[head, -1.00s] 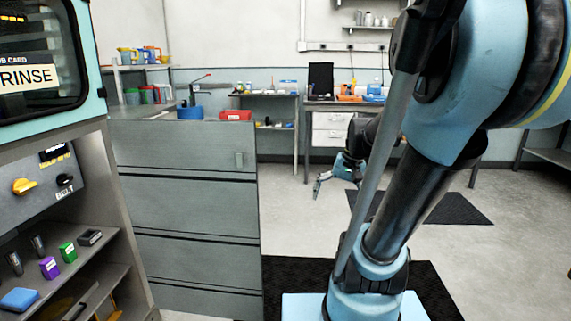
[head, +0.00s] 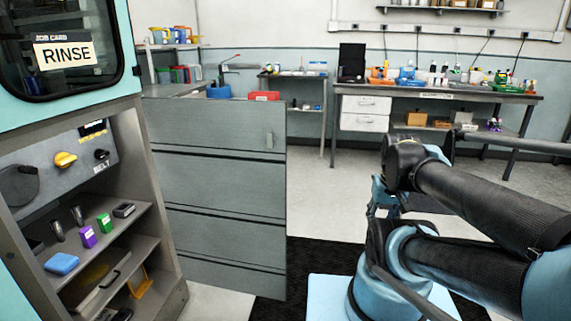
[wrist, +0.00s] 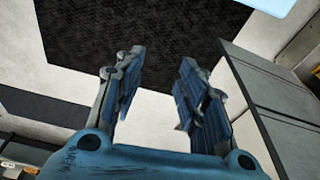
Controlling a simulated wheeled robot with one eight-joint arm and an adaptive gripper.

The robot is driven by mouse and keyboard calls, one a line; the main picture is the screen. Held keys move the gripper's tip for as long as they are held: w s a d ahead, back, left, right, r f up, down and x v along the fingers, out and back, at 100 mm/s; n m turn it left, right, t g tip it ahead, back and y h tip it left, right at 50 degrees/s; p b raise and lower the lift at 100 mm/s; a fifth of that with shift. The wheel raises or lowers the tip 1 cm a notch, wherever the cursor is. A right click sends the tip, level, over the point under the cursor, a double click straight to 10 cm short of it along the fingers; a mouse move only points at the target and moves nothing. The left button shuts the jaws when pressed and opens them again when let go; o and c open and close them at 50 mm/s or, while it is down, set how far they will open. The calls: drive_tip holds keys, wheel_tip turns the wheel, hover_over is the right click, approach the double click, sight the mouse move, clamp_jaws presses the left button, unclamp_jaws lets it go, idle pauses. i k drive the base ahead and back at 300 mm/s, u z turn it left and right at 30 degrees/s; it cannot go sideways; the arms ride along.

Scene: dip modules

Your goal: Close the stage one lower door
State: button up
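A teal and grey machine with a RINSE card (head: 66,54) in its window stands at the left of the head view. Its lower compartment is open, with shelves (head: 125,222) showing.
The shelves hold a blue block (head: 62,263), a purple block (head: 88,237) and a green block (head: 104,223). A dark mat (head: 310,265) lies on the floor. A workbench (head: 440,95) stands at the back.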

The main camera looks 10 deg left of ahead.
sight(224, 192)
drive_tip(key=z, duration=0.85)
drive_tip(key=k, duration=0.8)
drive_tip(key=u, duration=0.25)
